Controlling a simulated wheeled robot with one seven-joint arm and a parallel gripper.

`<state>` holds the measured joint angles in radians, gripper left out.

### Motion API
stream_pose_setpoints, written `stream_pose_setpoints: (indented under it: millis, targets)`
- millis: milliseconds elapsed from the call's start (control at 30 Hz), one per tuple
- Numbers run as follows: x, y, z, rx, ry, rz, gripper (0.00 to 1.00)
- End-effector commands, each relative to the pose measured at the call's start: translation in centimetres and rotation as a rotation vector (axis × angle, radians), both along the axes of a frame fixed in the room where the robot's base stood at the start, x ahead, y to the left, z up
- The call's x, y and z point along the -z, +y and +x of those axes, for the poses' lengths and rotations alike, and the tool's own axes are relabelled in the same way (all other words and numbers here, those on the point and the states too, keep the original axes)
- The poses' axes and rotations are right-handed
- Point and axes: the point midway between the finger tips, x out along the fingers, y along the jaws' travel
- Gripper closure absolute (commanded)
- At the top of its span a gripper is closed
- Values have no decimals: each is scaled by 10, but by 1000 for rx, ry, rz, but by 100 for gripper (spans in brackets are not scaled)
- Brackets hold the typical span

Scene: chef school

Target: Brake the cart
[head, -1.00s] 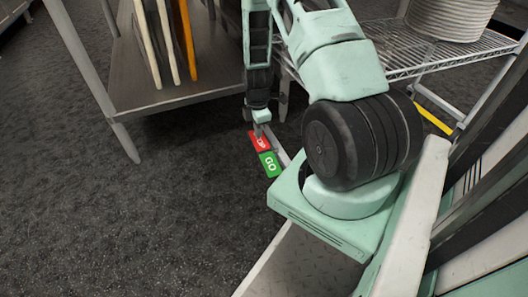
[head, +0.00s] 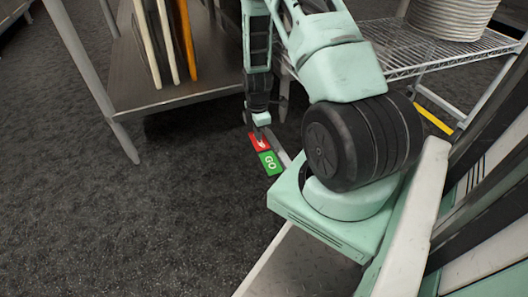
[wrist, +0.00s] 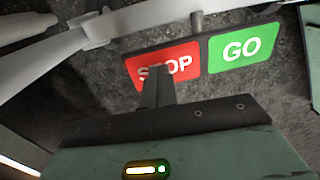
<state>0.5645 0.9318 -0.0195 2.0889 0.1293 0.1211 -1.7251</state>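A brake pedal bar carries a red STOP pad (head: 256,139) and a green GO pad (head: 270,163). The red STOP pad (wrist: 178,64) and the green GO pad (wrist: 243,47) lie side by side in the wrist view. My gripper (head: 261,138) points down at the red pad. In the wrist view its narrow fingers (wrist: 157,74) look together and empty, and they cover part of the STOP lettering. I cannot tell whether they touch the pad. The cart (head: 405,45) has a wire shelf and stands behind my arm, which hides part of it.
A stack of white plates (head: 448,16) sits on the wire shelf. A metal table (head: 135,85) at upper left holds upright boards (head: 165,40) on its lower shelf, and its leg is left of the pedal. The dark floor (head: 150,220) at lower left is clear.

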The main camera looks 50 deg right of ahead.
Motion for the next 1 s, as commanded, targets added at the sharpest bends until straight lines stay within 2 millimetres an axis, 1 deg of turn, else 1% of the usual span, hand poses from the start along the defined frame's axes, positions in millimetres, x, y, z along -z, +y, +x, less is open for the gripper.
stream_pose_setpoints:
  millis: [733,867,1000]
  targets:
    - [11,0,0,0,2,1,100]
    - [9,0,0,0,1,1,100]
    - [0,0,0,0,1,1,100]
